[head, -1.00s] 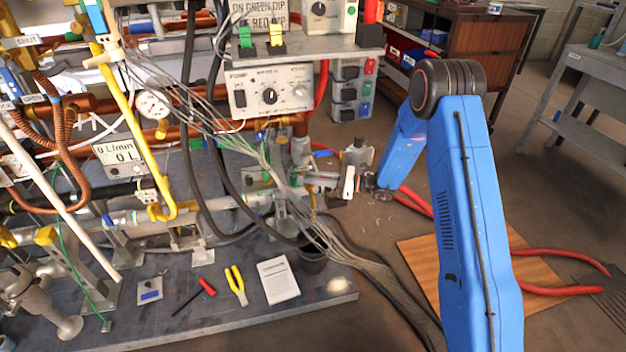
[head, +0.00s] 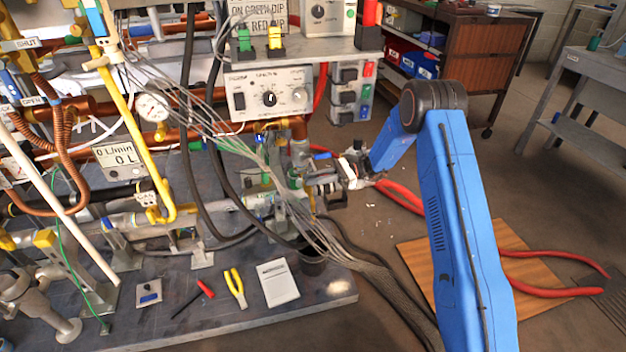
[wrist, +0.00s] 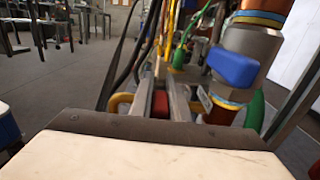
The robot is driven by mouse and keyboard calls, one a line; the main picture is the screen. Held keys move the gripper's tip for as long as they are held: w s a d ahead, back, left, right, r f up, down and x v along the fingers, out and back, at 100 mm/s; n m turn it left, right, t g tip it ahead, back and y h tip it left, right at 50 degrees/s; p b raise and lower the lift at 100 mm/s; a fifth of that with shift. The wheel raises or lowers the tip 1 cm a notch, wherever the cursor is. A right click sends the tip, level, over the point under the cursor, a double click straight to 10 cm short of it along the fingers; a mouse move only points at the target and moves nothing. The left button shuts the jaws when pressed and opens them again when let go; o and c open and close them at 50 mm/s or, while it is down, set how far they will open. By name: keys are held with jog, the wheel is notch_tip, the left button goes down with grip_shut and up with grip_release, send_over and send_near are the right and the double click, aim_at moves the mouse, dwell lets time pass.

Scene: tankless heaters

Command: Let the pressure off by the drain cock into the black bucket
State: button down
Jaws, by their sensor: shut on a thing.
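My gripper (head: 322,188) is at the right end of the pipework, above the bench's back right edge. In the wrist view its grey jaws (wrist: 162,95) are closed around a small red part (wrist: 160,103). I cannot tell for sure whether this is the drain cock's handle; cables and fittings crowd it in the head view.
A blue valve handle (wrist: 234,66) on a thick pipe is close right of the jaws. A control box (head: 270,92) is above.

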jog(key=c, duration=1.7)
grip_release()
jog(key=v, duration=1.7)
jog(key=shift+w+d, duration=0.1)
jog(key=shift+d, duration=0.1)
jog(key=shift+r, duration=0.1)
